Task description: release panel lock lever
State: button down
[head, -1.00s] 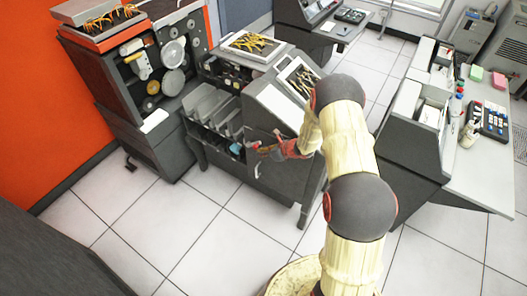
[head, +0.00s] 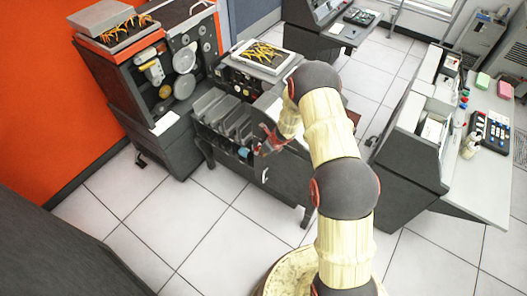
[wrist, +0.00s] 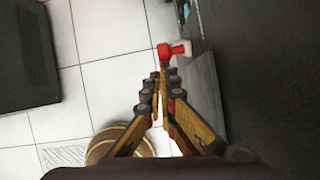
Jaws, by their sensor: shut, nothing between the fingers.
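The dark cabinet (head: 290,172) with slanted file slots stands in the middle of the head view. A small red lever-like handle with a pale base (wrist: 172,51) sticks out from its dark panel (wrist: 255,70) in the wrist view; it looks like the lock lever. My gripper (wrist: 158,76) is shut and empty, its fingertips just short of the red handle and slightly left of it. I cannot tell whether they touch. In the head view my gripper (head: 262,146) is at the cabinet's front, small and partly hidden by my arm. A pale upright handle (head: 265,175) shows below it.
A tall grey machine with reels (head: 180,75) stands at the left by an orange wall (head: 45,95). A desk with a keypad (head: 490,130) stands at the right. Tiled floor (head: 215,225) is clear in front of the cabinet. A dark flat object (wrist: 25,60) lies at the wrist view's left.

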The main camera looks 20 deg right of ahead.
jog(key=shift+w+a+r+p, duration=0.35)
jog(key=shift+w+a+p, duration=0.1)
jog(key=shift+w, duration=0.2)
jog(key=shift+w+a+r+p, duration=0.3)
jog(key=shift+w+a+p, duration=0.15)
jog(key=shift+w, duration=0.15)
jog(key=shift+s+d, duration=0.1)
jog(key=shift+d, duration=0.05)
send_near(258, 148)
jog(key=s+r, duration=0.1)
jog(key=r, duration=0.1)
jog(key=s+a+r, duration=0.1)
jog(key=shift+s+a+r+p, duration=0.1)
jog(key=shift+a+r+p, duration=0.05)
jog(key=shift+r+p, duration=0.25)
